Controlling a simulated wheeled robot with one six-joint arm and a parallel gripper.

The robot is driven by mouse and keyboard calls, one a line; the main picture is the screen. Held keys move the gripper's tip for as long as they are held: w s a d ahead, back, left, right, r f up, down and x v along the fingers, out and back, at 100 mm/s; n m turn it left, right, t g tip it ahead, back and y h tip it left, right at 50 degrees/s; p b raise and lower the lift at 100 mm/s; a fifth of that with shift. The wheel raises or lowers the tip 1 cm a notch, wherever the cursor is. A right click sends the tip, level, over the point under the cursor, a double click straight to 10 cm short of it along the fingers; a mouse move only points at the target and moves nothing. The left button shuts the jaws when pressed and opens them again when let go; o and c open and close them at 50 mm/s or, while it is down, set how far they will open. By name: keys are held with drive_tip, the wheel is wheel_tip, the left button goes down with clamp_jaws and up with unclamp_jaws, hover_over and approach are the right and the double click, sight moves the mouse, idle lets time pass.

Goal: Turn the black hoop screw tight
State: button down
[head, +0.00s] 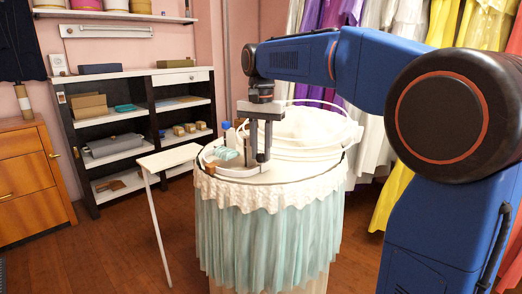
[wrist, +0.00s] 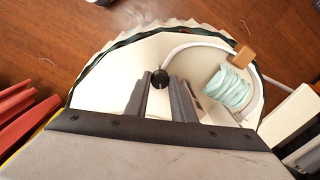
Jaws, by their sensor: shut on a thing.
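The black hoop screw (wrist: 160,78) is a small round black knob at the end of a pale curved hoop (wrist: 197,45) in the wrist view. My gripper (wrist: 162,84) has its two grey fingers closed on either side of the knob. In the head view my gripper (head: 257,163) points straight down over the front part of the round table (head: 285,178), and the screw cannot be made out between the fingers there.
Large white hoops (head: 335,113) stand at the table's back right. A narrow white side table (head: 168,158) is to the left, with open floor around it.

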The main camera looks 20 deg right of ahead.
sight(261, 154)
drive_tip(key=shift+m, duration=0.3)
drive_tip(key=m, duration=0.9)
drive_tip(key=shift+m, duration=2.1)
drive_tip(key=c, duration=1.5)
unclamp_jaws()
wheel_tip(261, 154, up, 18)
drive_tip(key=shift+f, duration=0.25)
